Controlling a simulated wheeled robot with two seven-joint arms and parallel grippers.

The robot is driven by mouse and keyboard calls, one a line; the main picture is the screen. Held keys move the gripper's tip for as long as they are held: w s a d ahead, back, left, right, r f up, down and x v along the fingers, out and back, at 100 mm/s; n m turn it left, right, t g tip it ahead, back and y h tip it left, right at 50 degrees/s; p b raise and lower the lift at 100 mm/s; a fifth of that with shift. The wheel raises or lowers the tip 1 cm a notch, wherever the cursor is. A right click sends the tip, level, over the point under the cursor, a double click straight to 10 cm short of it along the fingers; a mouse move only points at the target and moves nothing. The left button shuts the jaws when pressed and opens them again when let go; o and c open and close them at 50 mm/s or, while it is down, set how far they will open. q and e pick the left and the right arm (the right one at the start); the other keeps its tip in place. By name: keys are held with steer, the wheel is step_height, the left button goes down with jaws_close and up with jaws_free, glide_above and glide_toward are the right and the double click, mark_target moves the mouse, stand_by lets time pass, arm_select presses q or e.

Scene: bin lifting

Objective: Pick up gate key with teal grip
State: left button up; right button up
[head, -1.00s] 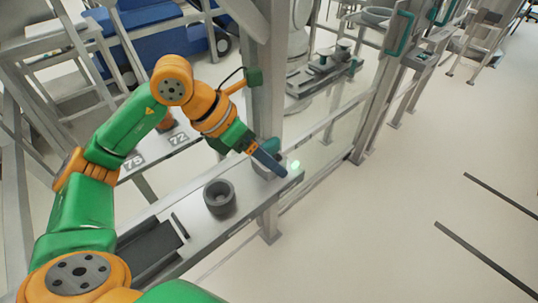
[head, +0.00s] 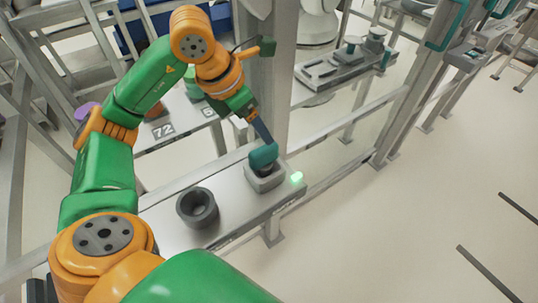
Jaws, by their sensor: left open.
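The gate key's teal grip (head: 263,156) stands upright in a square grey socket block (head: 265,178) near the right end of the grey shelf. My left gripper (head: 265,138) is open, with its dark fingers just behind and above the teal grip. The grip hides the finger ends, so I cannot tell whether they touch it. The key's lower part is inside the block and hidden. My right gripper is not in view.
A dark round cup (head: 197,207) stands on the shelf left of the socket block. A green light (head: 297,177) glows at the shelf's right end. A metal post (head: 271,90) rises close behind the gripper. Open floor lies to the right.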

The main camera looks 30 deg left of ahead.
mark_target(268, 154)
arm_select(q)
step_height(268, 154, down, 4)
steer(key=b, duration=0.3)
steer(key=x, duration=0.2)
steer(key=p+x, duration=0.1)
steer(key=x, duration=0.3)
steer(key=shift+s+d+f+p, duration=0.1)
steer(key=shift+d+f+p, duration=0.25)
steer(key=shift+f, duration=0.2)
jaws_close()
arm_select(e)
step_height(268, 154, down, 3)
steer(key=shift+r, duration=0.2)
